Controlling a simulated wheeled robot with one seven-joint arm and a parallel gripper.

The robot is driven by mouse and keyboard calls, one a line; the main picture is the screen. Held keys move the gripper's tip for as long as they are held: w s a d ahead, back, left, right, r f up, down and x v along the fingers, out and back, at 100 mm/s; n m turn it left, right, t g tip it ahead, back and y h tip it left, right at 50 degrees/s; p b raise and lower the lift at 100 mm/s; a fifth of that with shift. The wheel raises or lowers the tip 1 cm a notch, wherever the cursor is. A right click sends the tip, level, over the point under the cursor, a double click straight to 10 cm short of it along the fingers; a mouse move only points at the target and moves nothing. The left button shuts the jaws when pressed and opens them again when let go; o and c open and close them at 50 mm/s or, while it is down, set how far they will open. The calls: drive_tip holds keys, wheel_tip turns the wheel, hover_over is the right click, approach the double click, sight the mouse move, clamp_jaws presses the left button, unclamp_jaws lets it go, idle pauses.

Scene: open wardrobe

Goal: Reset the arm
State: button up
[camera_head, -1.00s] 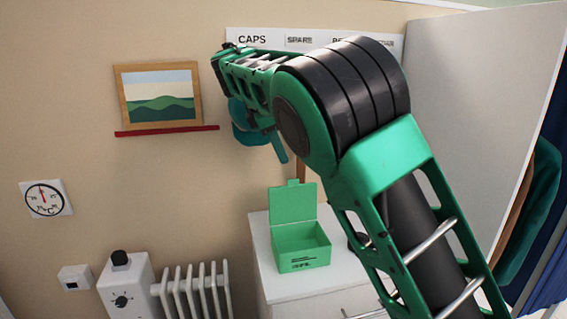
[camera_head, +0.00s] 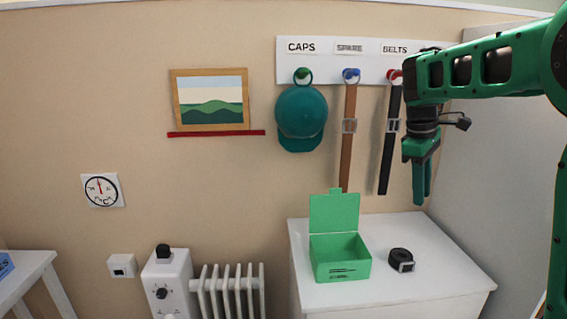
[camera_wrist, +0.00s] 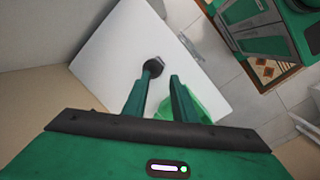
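My gripper (camera_head: 421,186) hangs pointing down at the right of the head view, above the white cabinet top and in front of the hook board. In the wrist view my gripper (camera_wrist: 160,95) shows two green fingers apart with nothing between them. Below it on the white cabinet (camera_head: 440,258) lies a coiled black belt (camera_head: 401,260) with a metal buckle. It also shows in the wrist view as a dark round thing (camera_wrist: 153,68) near the left fingertip. My upper arm crosses the right edge of the head view.
An open green box (camera_head: 341,262) stands on the cabinet. A hook board (camera_head: 425,70) holds a teal cap (camera_head: 301,118), a brown belt (camera_head: 349,150) and a black belt (camera_head: 391,140). A white wardrobe panel (camera_head: 490,160) stands at the right. A radiator (camera_head: 228,290) is left of the cabinet.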

drive_tip(key=s+d+f+m, duration=0.2)
drive_tip(key=s+d+m, duration=0.25)
drive_tip(key=s, duration=0.45)
drive_tip(key=s+f+m+y, duration=0.1)
drive_tip(key=s+f+m, duration=0.4)
drive_tip(key=s, duration=0.7)
drive_tip(key=s+d+f+m+y, duration=0.1)
drive_tip(key=s+f+m, duration=0.4)
drive_tip(key=s, duration=0.8)
drive_tip(key=shift+s+f+m, duration=0.2)
drive_tip(key=shift+m, duration=0.15)
drive_tip(key=shift+d, duration=0.1)
drive_tip(key=shift+w+f, duration=0.25)
drive_tip(key=shift+w, duration=0.4)
